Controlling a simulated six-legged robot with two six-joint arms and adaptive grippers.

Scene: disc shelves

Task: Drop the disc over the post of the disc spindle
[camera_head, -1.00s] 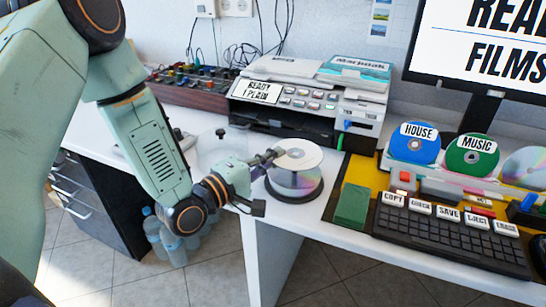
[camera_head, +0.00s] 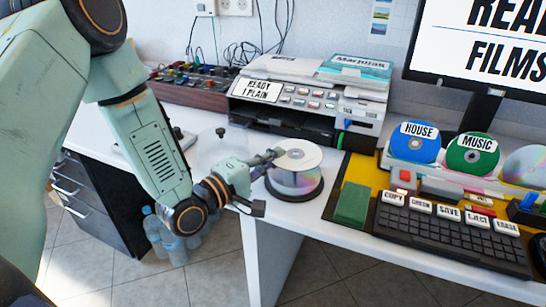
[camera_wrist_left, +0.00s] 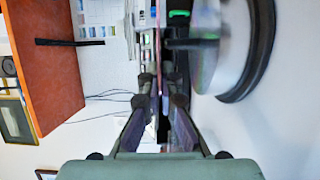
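A pale, shiny disc (camera_head: 308,157) lies roughly level at the top of the disc spindle in the head view. Under it is a silvery, rainbow-sheened stack (camera_head: 293,181) on a black round base (camera_head: 295,196). My left gripper (camera_head: 271,157) comes in from the left, its narrow fingers shut at the disc's left rim. In the left wrist view the fingers (camera_wrist_left: 162,90) are close together, and a thin edge runs between them. The stack (camera_wrist_left: 205,72) is to their right in that turned view. The disc hides the post in the head view. My right gripper is not in view.
A printer (camera_head: 300,120) stands behind the spindle. A green block (camera_head: 352,204) and a labelled keyboard (camera_head: 450,235) are to the right, with upright discs (camera_head: 415,148) behind. The desk's front edge is close below the spindle. White desk left of the spindle is mostly clear.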

